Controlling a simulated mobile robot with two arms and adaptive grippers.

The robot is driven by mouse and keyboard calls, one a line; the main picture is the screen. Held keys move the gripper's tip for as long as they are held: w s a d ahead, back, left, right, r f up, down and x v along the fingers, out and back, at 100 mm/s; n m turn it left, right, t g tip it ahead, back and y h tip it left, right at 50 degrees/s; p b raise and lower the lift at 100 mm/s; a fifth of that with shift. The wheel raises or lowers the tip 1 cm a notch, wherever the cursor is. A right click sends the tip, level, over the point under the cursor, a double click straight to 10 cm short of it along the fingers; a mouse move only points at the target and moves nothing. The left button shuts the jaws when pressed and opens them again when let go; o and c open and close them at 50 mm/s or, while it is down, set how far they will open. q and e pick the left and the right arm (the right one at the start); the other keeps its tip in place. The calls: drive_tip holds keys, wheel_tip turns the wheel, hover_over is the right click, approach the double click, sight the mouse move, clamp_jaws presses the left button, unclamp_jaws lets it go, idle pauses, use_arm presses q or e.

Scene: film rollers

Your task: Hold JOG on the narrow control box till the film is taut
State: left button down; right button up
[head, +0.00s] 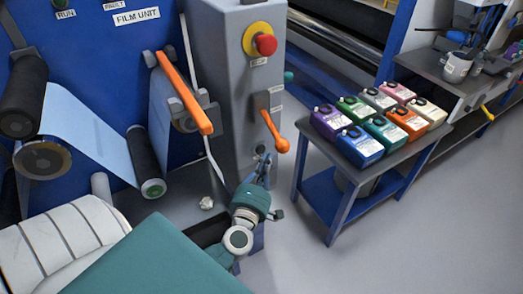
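The narrow control box (222,75) is a grey upright cabinet in the middle of the head view. It carries a red stop knob (265,44) on a yellow ring and an orange-handled lever (275,132) below. My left gripper (262,164) is at the box's lower front, under the lever, close to a small round dark part (260,149). I cannot tell whether it touches it, nor read a JOG label. Its fingers are too small to judge. The pale blue film (88,132) runs down to a dark roller (146,163) and looks fairly flat. My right gripper is out of view.
The blue film unit (105,60) has an orange-handled arm (184,92) left of the box. A low table (345,180) with several coloured jugs stands right. Grey floor (400,240) is clear in front.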

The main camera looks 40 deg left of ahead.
use_arm(q)
drive_tip(key=shift+s+d, duration=0.3)
drive_tip(key=shift+d, duration=0.5)
drive_tip(key=shift+s+d, duration=0.35)
drive_tip(key=shift+d, duration=0.4)
drive_tip(key=shift+s+d, duration=0.3)
drive_tip(key=shift+d, duration=0.5)
